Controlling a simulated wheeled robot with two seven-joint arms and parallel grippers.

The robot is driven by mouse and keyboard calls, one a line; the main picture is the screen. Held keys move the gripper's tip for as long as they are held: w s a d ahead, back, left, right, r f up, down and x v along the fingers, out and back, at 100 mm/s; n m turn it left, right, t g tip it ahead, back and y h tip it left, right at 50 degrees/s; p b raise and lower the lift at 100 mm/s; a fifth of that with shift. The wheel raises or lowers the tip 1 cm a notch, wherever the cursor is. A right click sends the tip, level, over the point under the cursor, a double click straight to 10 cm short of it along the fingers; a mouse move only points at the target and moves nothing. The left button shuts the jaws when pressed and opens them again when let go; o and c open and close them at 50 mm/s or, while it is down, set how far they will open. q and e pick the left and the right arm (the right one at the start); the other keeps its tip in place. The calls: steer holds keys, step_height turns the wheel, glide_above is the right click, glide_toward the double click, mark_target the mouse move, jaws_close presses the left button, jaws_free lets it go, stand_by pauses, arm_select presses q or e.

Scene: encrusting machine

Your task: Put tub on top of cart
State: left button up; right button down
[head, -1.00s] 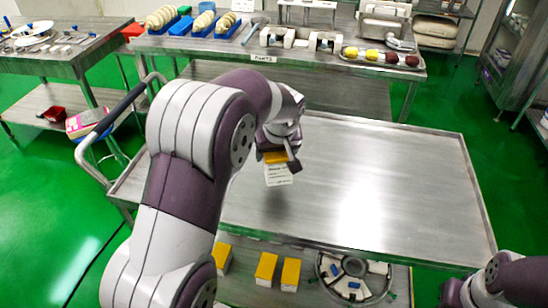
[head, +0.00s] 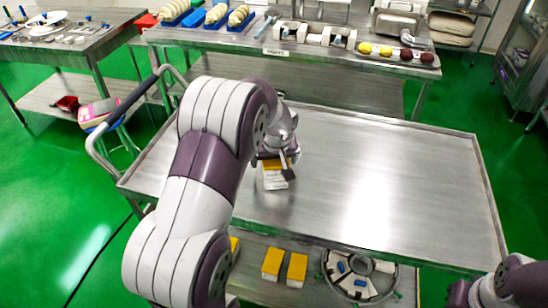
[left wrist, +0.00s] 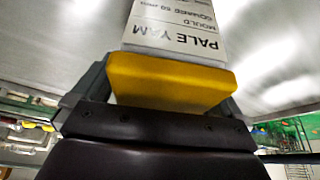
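The tub is a small white box with a yellow lid (head: 275,180), seen over the left part of the cart's bare steel top (head: 370,170). My left gripper (head: 274,160) is shut on the tub near its yellow lid. In the left wrist view the yellow lid (left wrist: 170,80) sits between the two fingers, and the white label (left wrist: 180,25) reads "PALE YAM". I cannot tell whether the tub's bottom touches the cart top. My right arm enters at the lower right corner; its gripper is not visible.
The cart's lower shelf holds more yellow-lidded tubs (head: 272,264) and a round ring-shaped part (head: 358,276). The cart's handle (head: 125,110) is at the left. A table with trays and food (head: 300,50) stands behind. The cart top right of the tub is clear.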

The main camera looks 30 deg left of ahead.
arm_select(q)
steer(key=shift+r, duration=0.45)
steer(key=v, duration=1.1)
steer(key=shift+p, duration=0.4)
steer(key=s+d+f+m+g+h, duration=0.1)
steer(key=s+d+f+m, duration=0.2)
steer(key=s, duration=0.5)
steer(key=s+d+f+m+g+h, duration=0.1)
steer(key=s+d+f+m, duration=0.3)
steer(key=s+d, duration=0.3)
steer(key=shift+s+f+h, duration=0.4)
steer(key=shift+s+f, duration=0.35)
steer(key=shift+s, duration=0.1)
step_height(320, 180, up, 5)
steer(key=p, duration=0.5)
